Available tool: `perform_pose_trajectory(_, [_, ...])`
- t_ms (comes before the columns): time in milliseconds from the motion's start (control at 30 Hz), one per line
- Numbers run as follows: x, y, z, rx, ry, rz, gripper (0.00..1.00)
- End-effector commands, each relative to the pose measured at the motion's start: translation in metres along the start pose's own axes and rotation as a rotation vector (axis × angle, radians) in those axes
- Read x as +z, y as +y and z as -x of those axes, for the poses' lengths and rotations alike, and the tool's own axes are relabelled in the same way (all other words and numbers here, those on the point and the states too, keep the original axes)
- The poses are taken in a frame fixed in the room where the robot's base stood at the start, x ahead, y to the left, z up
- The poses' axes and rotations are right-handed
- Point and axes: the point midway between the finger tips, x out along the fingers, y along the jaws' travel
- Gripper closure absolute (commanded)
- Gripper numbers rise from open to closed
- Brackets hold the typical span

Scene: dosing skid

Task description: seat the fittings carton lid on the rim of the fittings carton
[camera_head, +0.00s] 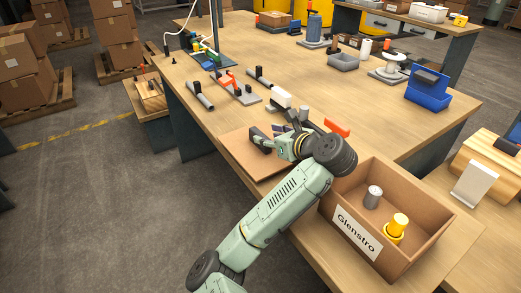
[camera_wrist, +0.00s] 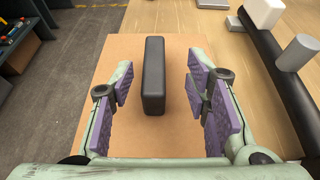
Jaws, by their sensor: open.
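The fittings carton lid (camera_head: 236,153) is a flat brown board lying at the table's near left edge, and it also shows in the wrist view (camera_wrist: 105,55). A black bar handle (camera_wrist: 153,75) stands up from its middle. My gripper (camera_wrist: 159,80) is open, with one purple-padded finger on each side of the handle and a gap on both sides. In the head view my gripper (camera_head: 279,140) hides part of the lid. The fittings carton (camera_head: 427,241) is an open brown box labelled "Glenstro", to the right of my arm. It holds a grey cylinder (camera_head: 373,197) and a yellow fitting (camera_head: 397,228).
Grey and black tubular parts (camera_head: 201,96) lie beyond the lid. A red-orange piece (camera_head: 337,128) is near the carton's far left corner. A blue bin (camera_head: 428,91) and a grey tray (camera_head: 343,61) stand farther back. The tabletop's middle is mostly clear.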

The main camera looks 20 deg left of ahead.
Motion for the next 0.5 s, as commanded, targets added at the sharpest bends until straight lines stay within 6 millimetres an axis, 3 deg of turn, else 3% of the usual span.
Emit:
perform_pose_trajectory(300, [-0.003,0.007,-0.041,0.003,0.002,0.0,0.57])
perform_pose_trajectory(500, [-0.004,0.006,-0.045,0.0,0.0,0.001,0.57])
